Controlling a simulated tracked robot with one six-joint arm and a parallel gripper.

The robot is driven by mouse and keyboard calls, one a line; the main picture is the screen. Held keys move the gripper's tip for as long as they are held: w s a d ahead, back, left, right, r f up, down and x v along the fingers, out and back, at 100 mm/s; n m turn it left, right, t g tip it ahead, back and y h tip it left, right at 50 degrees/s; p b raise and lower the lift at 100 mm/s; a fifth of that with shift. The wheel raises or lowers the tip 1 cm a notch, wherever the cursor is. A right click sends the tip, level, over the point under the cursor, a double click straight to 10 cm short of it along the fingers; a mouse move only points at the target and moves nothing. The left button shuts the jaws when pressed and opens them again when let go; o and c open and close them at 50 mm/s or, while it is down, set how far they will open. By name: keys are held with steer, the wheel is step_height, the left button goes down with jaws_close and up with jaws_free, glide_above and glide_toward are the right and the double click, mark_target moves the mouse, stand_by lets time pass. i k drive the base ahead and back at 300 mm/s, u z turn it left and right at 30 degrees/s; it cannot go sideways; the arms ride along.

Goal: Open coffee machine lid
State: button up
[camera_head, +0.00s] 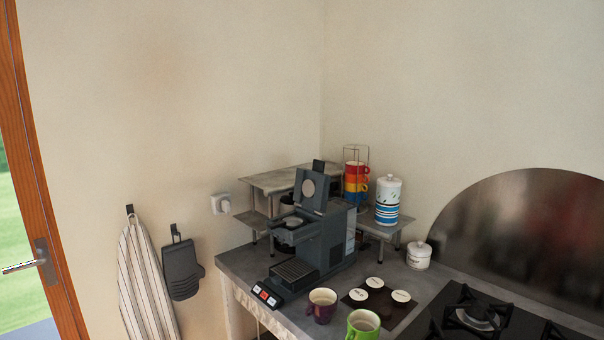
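The coffee machine (325,240) is dark grey and stands on the counter in the corner. Its lid (310,190) is raised and tilted back, with a pale round disc on its inner face. Below the lid, the top of the machine shows an open brewing part (291,228). A drip grate (294,270) and a panel with red and white buttons (266,295) are at its front. My gripper is not in view.
A purple mug (321,306) and a green mug (363,325) stand in front of the machine on the counter. Coffee pods (374,282) lie on a dark tray. A shelf (283,179) stands behind, with stacked coloured cups (356,180) and a striped jar (387,201). A gas hob (478,315) is at right.

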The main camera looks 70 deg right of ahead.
mark_target(311, 187)
steer(key=u, duration=0.05)
steer(key=i, duration=2.3)
steer(key=z, duration=2.5)
